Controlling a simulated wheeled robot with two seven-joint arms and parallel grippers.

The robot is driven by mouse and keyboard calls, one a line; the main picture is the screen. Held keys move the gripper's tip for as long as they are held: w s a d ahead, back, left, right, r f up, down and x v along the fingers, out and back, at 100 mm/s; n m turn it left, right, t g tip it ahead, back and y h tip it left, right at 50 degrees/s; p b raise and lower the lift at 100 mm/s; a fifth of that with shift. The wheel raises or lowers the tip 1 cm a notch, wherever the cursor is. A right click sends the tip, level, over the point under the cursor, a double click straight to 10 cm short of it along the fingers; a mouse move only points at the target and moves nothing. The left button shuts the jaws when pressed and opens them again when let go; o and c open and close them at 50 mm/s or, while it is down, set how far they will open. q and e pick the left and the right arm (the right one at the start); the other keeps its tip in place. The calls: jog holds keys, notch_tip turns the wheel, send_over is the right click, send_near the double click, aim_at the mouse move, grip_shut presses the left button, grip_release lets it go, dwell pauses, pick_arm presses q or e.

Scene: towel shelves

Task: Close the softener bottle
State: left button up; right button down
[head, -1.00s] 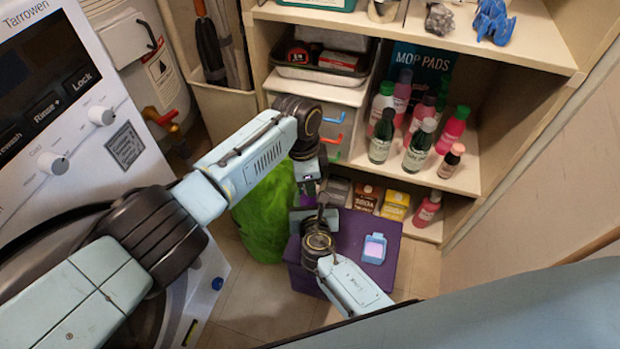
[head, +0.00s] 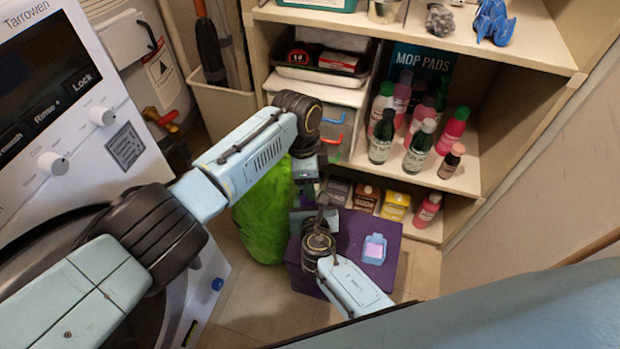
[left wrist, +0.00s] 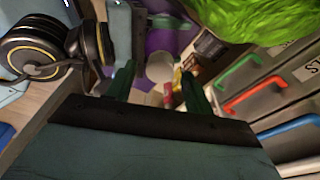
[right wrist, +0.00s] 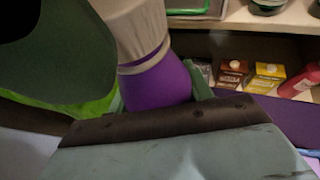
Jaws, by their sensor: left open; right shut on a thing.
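The softener bottle (right wrist: 155,85) is purple with a pale grey-beige cap (right wrist: 135,28) at its neck in the right wrist view. My right gripper (right wrist: 157,94) is shut on the purple body, and the bottle looks tilted there. In the left wrist view the round pale cap (left wrist: 159,67) lies between the fingers of my open left gripper (left wrist: 158,88), beyond their base. I cannot tell whether the fingers touch it or how firmly the cap sits. In the head view my left gripper (head: 306,178) is just above my right gripper (head: 308,214); the bottle is mostly hidden.
Shelves (head: 470,178) with several bottles are at right; a washing machine (head: 60,130) is at left.

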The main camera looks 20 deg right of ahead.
pick_arm(q)
jog(key=shift+r, duration=1.9)
jog(key=shift+o, duration=0.3)
jog(key=o, duration=0.5)
jog(key=r, duration=0.4)
jog(key=a+r, duration=0.1)
jog(key=r, duration=0.7)
jog(key=shift+w+a, duration=0.2)
jog(key=shift+a, duration=0.05)
pick_arm(e)
jog(key=c, duration=0.5)
grip_release()
